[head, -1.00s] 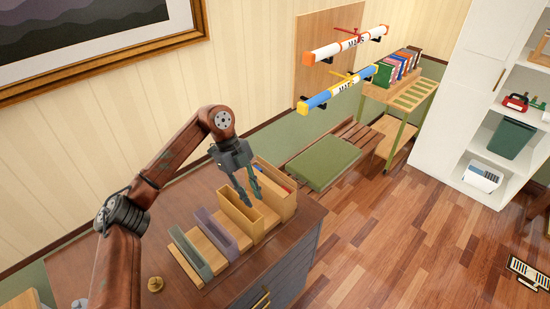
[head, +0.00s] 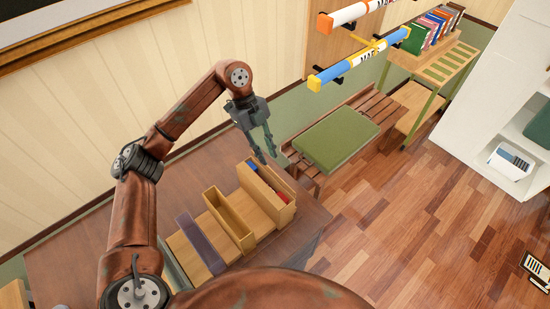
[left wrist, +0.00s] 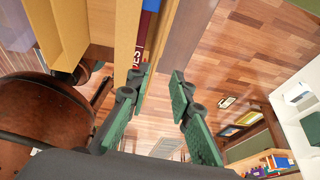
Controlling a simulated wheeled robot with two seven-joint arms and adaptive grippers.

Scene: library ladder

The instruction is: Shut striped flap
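I cannot pick out a flap with clear stripes in either view. My left gripper (head: 267,146) is empty in the head view, with fingers pointing down near the back of the rightmost wooden holder (head: 268,196) on the desk. In the left wrist view its two green-padded fingers (left wrist: 160,78) are apart with a gap between them. Red and blue items (left wrist: 143,35) in the holder show just beyond the left finger. I cannot tell whether the fingers touch the holder. My right gripper is not in view.
The desk organiser also has a tan slot (head: 229,219) and a purple-grey divider (head: 200,243). A bench with a green cushion (head: 336,139) stands behind the desk. Blue-yellow (head: 358,62) and white-orange (head: 350,13) tubes hang on the wall. Floor (head: 400,230) at right is open.

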